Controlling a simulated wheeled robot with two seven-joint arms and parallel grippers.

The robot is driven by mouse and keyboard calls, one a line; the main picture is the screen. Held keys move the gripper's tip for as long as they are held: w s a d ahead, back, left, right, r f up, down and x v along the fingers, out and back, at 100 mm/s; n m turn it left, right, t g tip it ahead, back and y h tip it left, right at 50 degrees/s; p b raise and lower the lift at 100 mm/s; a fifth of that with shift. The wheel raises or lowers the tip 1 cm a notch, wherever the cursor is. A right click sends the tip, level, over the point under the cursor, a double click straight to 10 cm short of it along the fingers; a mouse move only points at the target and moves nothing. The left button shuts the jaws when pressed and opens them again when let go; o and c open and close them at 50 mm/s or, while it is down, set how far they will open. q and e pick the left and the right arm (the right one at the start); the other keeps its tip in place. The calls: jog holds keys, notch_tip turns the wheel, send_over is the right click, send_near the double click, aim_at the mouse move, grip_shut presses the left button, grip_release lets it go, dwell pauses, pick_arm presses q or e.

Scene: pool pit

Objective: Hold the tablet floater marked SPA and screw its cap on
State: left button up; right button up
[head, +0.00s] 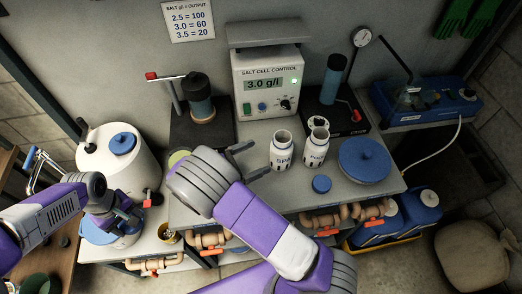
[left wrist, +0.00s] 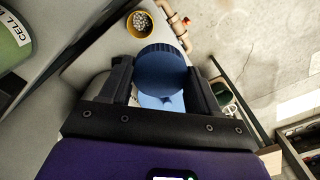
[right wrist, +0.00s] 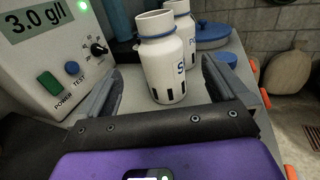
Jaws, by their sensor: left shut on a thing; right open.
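The SPA floater (head: 282,152), a white bottle with an open neck and blue collar, stands upright on the bench; it also shows in the right wrist view (right wrist: 164,62). A similar white floater (head: 316,147) stands just right of it, its lettering starting with PO. My right gripper (head: 252,160) is open and empty left of the SPA floater, fingers pointing towards it. My left gripper (head: 120,214) is at the lower left, shut on a ridged blue cap (left wrist: 161,68), far from the floaters. Another blue cap (head: 321,184) lies on the bench before the floaters.
The salt cell control box (head: 266,80) stands behind the floaters. A wide blue lidded tub (head: 365,162) sits to their right. A white drum (head: 112,160) and a small bowl of pellets (left wrist: 139,24) are near my left gripper. Pipes with orange handles (head: 325,233) run below the bench.

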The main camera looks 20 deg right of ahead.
aim_at(272, 150)
pick_arm(q)
jog(key=shift+f+b, duration=0.3)
jog(key=shift+f, duration=0.05)
pick_arm(e)
jog(key=d, duration=0.6)
jog(key=shift+w+d, duration=0.25)
pick_arm(q)
jog(key=shift+f+b, duration=0.4)
pick_arm(e)
jog(key=d, duration=0.5)
jog(key=shift+w+d+f, duration=0.1)
jog(key=shift+w+d, duration=0.05)
jog(key=shift+w, duration=0.05)
jog(key=shift+c, duration=0.3)
jog(key=c, duration=1)
pick_arm(q)
notch_tip(272, 150, up, 3)
jog(key=p, duration=0.3)
pick_arm(e)
notch_tip(272, 150, up, 10)
jog(key=shift+r, duration=0.1)
